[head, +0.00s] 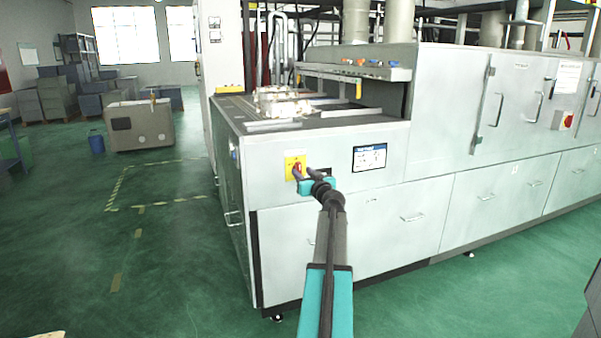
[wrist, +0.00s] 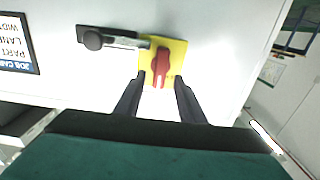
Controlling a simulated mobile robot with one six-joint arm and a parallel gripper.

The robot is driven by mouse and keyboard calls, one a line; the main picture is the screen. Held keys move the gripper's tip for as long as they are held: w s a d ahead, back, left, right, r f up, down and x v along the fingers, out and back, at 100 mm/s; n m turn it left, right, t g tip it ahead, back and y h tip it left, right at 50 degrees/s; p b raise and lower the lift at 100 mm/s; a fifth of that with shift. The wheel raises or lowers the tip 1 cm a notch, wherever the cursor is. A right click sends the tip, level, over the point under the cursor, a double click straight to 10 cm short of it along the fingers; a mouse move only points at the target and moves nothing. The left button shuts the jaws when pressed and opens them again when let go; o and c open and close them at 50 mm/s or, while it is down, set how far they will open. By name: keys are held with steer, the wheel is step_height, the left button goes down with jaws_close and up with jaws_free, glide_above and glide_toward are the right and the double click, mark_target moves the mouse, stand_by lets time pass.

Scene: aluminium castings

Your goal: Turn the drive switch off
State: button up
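The drive switch is a red rotary knob (wrist: 161,68) on a yellow plate (wrist: 177,48), on the pale front panel of the machine. In the wrist view the knob's grip stands nearly upright. The yellow plate also shows in the head view (head: 289,161), with the knob partly covered by my gripper. My gripper (wrist: 159,78) is open, with one dark finger on each side of the knob's lower part. Gaps show between the fingers and the knob. I cannot tell how deep the fingertips are relative to it.
A black-knobbed latch (wrist: 93,40) sits beside the yellow plate. A job card (head: 369,158) is on the same panel. Another red switch (head: 568,121) is far right on the machine. Castings (head: 284,103) lie on the machine's top. Green floor (head: 170,260) is open at left.

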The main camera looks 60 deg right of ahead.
mark_target(298, 170)
steer(key=shift+x, duration=1.1)
jaws_close()
